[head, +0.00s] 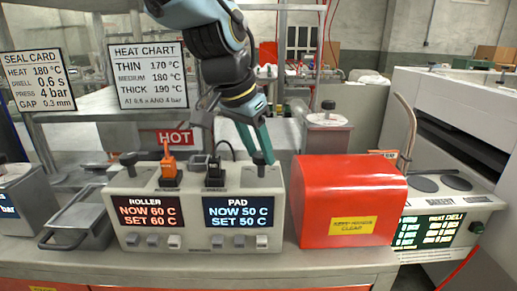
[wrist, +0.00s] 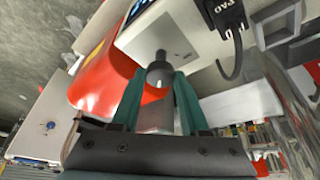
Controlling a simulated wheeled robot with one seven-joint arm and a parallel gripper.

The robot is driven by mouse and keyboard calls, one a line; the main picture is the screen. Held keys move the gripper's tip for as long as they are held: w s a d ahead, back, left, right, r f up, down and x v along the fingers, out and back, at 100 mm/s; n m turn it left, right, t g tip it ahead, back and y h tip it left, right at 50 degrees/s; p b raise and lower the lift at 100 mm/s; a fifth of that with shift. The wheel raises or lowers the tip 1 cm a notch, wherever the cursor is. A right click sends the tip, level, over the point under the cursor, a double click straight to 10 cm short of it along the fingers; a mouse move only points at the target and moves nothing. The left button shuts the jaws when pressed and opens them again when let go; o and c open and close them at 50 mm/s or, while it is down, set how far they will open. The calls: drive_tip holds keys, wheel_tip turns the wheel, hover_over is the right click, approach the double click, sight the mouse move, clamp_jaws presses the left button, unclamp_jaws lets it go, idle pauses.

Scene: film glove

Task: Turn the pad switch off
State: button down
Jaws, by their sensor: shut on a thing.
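The grey control box (head: 196,215) stands on the bench with a ROLLER display (head: 147,211) reading now 60, set 60 and a PAD display (head: 238,212) reading now 50, set 50. On its top right, above the PAD display, stands a dark-capped switch (head: 258,158). My gripper (head: 264,155) comes down from above with its teal fingers at this switch. In the wrist view the gripper (wrist: 160,92) has its fingers on either side of the switch's dark post (wrist: 159,73), shut on it. The fingers partly hide the switch in the head view.
A black PAD plug (head: 215,175) and an orange plug (head: 168,167) stand on the box top, left of my gripper. A matching dark knob (head: 128,160) is at the top left. A red cover (head: 348,200) stands close on the right. A HOT sign (head: 174,138) is behind.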

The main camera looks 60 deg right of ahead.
drive_tip(key=shift+n, duration=0.3)
drive_tip(key=n, duration=0.1)
drive_tip(key=n+t+b, duration=0.1)
drive_tip(key=shift+s+f+n, duration=0.1)
drive_tip(key=shift+s+n, duration=0.1)
drive_tip(key=shift+n, duration=0.2)
drive_tip(key=n+t+b, duration=0.1)
drive_tip(key=n+b, duration=0.1)
drive_tip(key=n+t+b, duration=0.1)
drive_tip(key=n+b, duration=0.1)
drive_tip(key=n, duration=0.1)
drive_tip(key=shift+s+d+f+n+y+b, duration=0.1)
drive_tip(key=shift+n+y+b, duration=0.2)
drive_tip(key=shift+y+b, duration=0.1)
drive_tip(key=n+b, duration=0.1)
drive_tip(key=n, duration=0.1)
drive_tip(key=n+t+y+b, duration=0.1)
drive_tip(key=n, duration=0.1)
drive_tip(key=shift+s+d+t, duration=0.1)
drive_tip(key=shift+d+t, duration=0.05)
drive_tip(key=shift+t, duration=0.15)
drive_tip(key=n+y, duration=0.1)
drive_tip(key=n, duration=0.3)
drive_tip(key=shift+r+n+t+y, duration=0.2)
drive_tip(key=shift+n+t+y, duration=0.1)
drive_tip(key=shift+y, duration=0.1)
drive_tip(key=shift+d, duration=0.1)
drive_tip(key=shift+c, duration=2.1)
unclamp_jaws()
